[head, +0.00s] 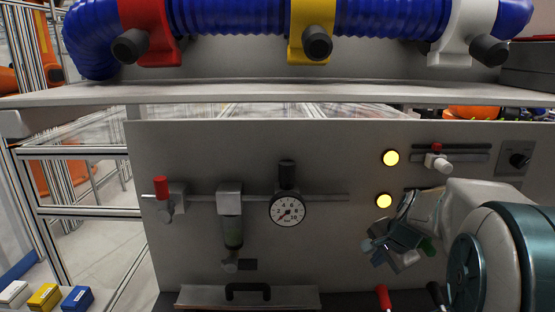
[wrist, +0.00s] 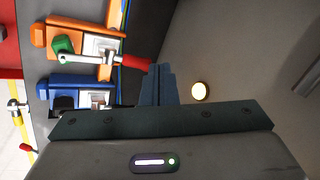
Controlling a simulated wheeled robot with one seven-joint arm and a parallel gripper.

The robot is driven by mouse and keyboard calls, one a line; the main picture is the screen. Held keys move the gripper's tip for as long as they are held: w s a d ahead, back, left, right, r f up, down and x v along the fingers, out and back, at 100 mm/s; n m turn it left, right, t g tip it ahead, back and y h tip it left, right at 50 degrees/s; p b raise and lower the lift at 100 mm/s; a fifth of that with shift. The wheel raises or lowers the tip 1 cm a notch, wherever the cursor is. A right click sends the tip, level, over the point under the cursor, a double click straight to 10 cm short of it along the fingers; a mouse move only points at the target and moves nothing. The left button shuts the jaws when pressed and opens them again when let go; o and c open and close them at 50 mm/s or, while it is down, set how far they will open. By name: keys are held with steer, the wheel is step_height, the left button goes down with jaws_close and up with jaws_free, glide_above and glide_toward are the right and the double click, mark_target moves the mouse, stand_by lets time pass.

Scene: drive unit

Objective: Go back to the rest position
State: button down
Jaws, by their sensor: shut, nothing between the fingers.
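My gripper (head: 378,248) is at the right of the head view, in front of the grey panel (head: 330,160). It is shut and empty. In the wrist view its dark fingers (wrist: 157,82) lie together in the middle. They appear beside a red-handled lever (wrist: 125,60) on an orange unit (wrist: 55,36); I cannot tell whether they touch it. A green piece (wrist: 63,44) shows on the orange unit. A blue unit (wrist: 62,88) sits below it in the picture, partly hidden by my gripper. My arm covers the panel's lower right part.
A shelf (head: 300,93) with a blue hose (head: 240,17) in clamps crosses above. Coloured blocks (head: 44,296) are at lower left.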

steer(key=s+a+n, duration=0.5)
steer(key=s+n, duration=0.1)
steer(key=s, duration=0.5)
steer(key=s+a+n+g+h, duration=0.1)
steer(key=s+a+n, duration=0.4)
steer(key=s, duration=0.6)
steer(key=shift+s+r+n, duration=0.2)
steer(key=shift+n, duration=0.8)
steer(key=shift+d, duration=0.15)
